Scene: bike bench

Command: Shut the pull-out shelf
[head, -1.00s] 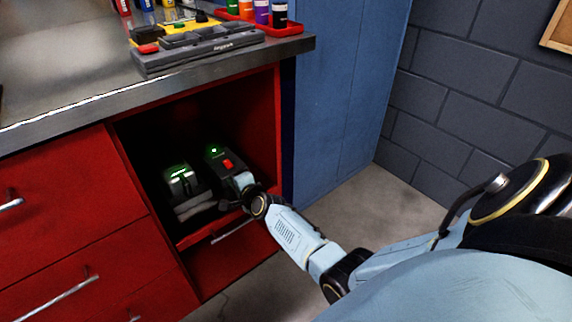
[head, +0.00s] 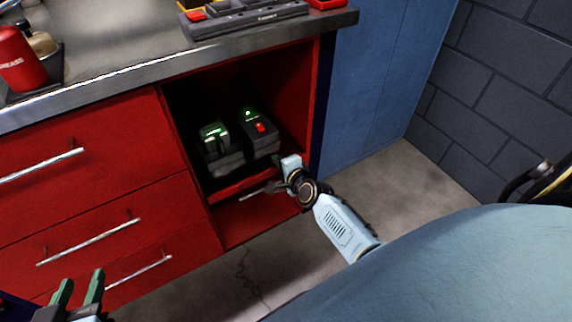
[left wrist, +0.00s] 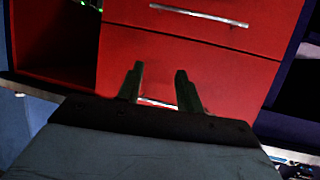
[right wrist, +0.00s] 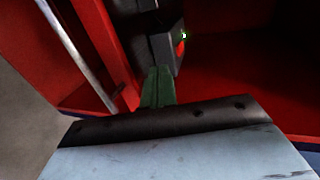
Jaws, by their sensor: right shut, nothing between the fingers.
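The pull-out shelf (head: 228,192) is a red shelf with a metal bar handle (head: 262,191), low in the cabinet's open bay. It carries two dark chargers with green lights, the left one (head: 217,145) and the right one (head: 260,135). My right gripper (head: 279,162) is at the shelf's right front end. In the right wrist view its fingers (right wrist: 158,88) are together and empty, beside the shelf's red front and a dark charger (right wrist: 160,35); contact cannot be told. My left gripper (head: 80,287) is open and empty before the drawers; its fingers (left wrist: 160,82) are apart.
Closed red drawers (head: 80,170) with bar handles stand left of the bay. The metal worktop (head: 110,70) overhangs above, with a tool tray (head: 245,17) and a red grease can (head: 18,58). A blue panel (head: 365,90) stands right of the bay. The floor (head: 420,175) is clear.

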